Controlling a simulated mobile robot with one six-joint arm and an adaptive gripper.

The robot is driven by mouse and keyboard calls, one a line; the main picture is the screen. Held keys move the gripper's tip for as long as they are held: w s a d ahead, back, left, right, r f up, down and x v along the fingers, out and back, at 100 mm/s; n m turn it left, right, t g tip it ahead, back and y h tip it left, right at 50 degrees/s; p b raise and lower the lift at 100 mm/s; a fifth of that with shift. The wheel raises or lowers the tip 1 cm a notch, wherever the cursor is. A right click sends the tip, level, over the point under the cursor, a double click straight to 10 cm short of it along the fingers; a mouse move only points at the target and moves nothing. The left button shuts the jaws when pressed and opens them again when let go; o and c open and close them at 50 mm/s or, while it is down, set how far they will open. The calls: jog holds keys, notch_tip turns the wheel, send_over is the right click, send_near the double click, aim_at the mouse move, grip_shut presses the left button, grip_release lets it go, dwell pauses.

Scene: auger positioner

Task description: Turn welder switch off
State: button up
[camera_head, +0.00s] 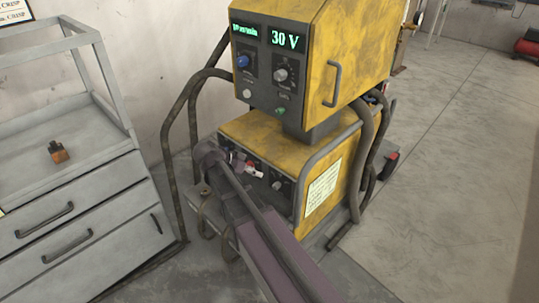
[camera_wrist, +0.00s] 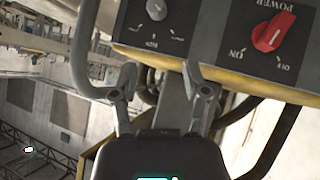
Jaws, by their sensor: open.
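The yellow welder (camera_head: 340,50) stands in the middle of the head view, its upper display reading 30 V. Its red power switch (camera_wrist: 274,32) is at the upper right of the wrist view, between POWER, ON and OFF labels. The switch's ridge slants, its lower end nearer the ON side. A small red part also shows on the lower panel in the head view, where my arm partly hides the panel. My gripper (camera_wrist: 160,82) is open and empty in the wrist view. Its fingers are below and left of the switch, apart from it.
A grey knob (camera_wrist: 156,9) sits left of the switch. Grey tube handles (camera_head: 315,165) and dark cables (camera_head: 367,150) run around the welder. A grey drawer cabinet (camera_head: 75,190) stands at left with a small orange-brown block (camera_head: 58,152) on it.

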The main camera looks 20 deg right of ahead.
jog(key=s+d+r+n+g+y+p, duration=0.1)
jog(key=s+d+r+n+y+p, duration=0.1)
jog(key=s+r+n+y+p, duration=0.5)
notch_tip(320, 180, up, 5)
jog(key=s+n+p, duration=0.1)
jog(key=s+p, duration=0.1)
jog(key=p, duration=0.8)
jog(key=shift+s+d+n, duration=0.35)
jog(key=shift+d+n, duration=0.05)
jog(key=shift+s+f, duration=0.1)
dwell(0.4)
jog(key=shift+s+a+f+n+y, duration=0.15)
jog(key=shift+s+n+y, duration=0.6)
jog(key=shift+s+n, duration=0.15)
jog(key=shift+s+a+f+n+y, duration=0.15)
jog(key=shift+s+n+y, duration=0.6)
jog(key=shift+s+n, duration=0.15)
